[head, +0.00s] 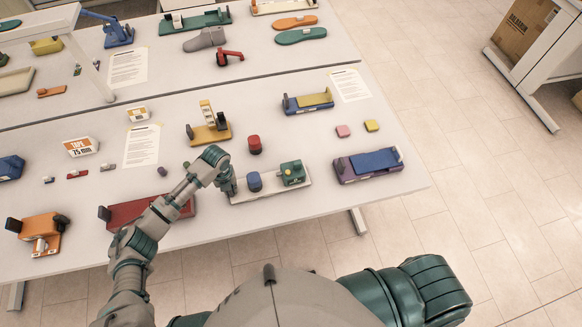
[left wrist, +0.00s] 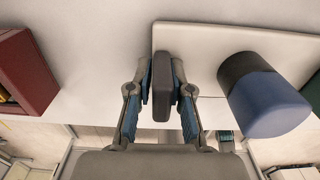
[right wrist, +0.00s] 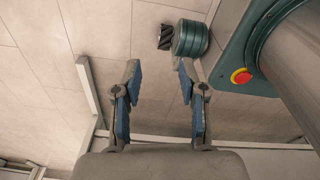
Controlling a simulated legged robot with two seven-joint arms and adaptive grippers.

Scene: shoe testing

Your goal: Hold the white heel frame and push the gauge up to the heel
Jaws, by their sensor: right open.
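The white heel frame (head: 268,194) lies near the table's front edge. A dark grey upright block (left wrist: 162,88) stands at its left end. My right gripper (right wrist: 158,75) is open and empty over the floor, away from the table.
A purple frame with a blue block (head: 370,165) lies to the right. A red cylinder (head: 254,145) and a yellow stand (head: 209,130) stand behind. A dark red tray (head: 135,212) lies left, under my left arm. Bare tabletop shows between these.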

